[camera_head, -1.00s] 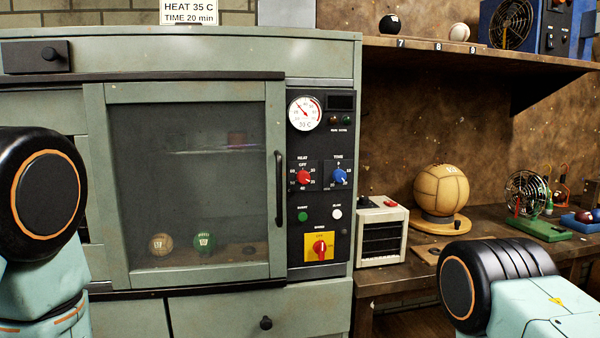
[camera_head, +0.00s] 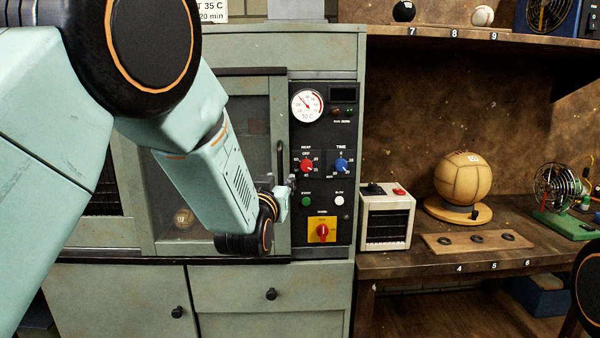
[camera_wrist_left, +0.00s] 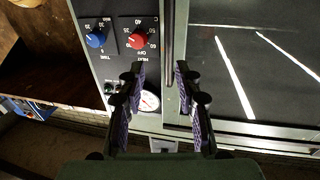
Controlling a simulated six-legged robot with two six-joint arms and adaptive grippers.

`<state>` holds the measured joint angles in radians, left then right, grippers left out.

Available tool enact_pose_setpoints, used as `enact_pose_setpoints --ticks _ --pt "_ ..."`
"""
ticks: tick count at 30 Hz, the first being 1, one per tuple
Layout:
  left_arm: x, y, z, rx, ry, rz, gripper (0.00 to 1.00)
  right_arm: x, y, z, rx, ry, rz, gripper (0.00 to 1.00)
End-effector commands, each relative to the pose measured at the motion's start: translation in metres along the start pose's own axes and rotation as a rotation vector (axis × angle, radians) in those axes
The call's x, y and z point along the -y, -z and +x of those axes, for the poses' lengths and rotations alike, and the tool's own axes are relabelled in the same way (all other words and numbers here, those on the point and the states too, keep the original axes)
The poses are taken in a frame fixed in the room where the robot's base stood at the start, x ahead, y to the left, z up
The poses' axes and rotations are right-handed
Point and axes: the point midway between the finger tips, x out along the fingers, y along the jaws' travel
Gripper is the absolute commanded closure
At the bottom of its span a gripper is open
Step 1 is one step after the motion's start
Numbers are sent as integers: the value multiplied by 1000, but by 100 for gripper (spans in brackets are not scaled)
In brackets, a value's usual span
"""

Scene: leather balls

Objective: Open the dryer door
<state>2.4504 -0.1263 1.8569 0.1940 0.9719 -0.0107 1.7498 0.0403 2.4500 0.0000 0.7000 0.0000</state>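The dryer door (camera_head: 245,86) is a green-grey framed panel with a dark window, and it looks closed. Its upright black handle (camera_head: 281,158) is on the right edge; my left gripper (camera_head: 287,190) is at the handle's lower part. In the left wrist view the handle (camera_wrist_left: 168,45) runs between the two spread fingers of my left gripper (camera_wrist_left: 160,70). The fingers are open, with a gap on each side of the handle; contact cannot be told. My left arm hides much of the door. My right gripper is out of view; only part of my right arm shows at the right edge.
The control panel (camera_head: 322,270) with dial and knobs is just right of the handle. A small heater box (camera_head: 387,222) and a tan ball (camera_head: 463,178) stand on the bench to the right. A shelf (camera_head: 450,35) juts out above. The space before the bench is open.

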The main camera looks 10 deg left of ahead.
Motion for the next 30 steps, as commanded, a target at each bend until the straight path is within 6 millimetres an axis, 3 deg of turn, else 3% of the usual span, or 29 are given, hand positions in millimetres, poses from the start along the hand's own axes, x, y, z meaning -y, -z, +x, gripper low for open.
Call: enact_pose_setpoints --ticks 7,18,30 --pt "10 0 22 -4 10 -3 66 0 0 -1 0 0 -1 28" --pt "8 0 65 -3 6 -2 66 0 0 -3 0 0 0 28" --pt "3 0 75 -2 3 0 66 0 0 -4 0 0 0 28"
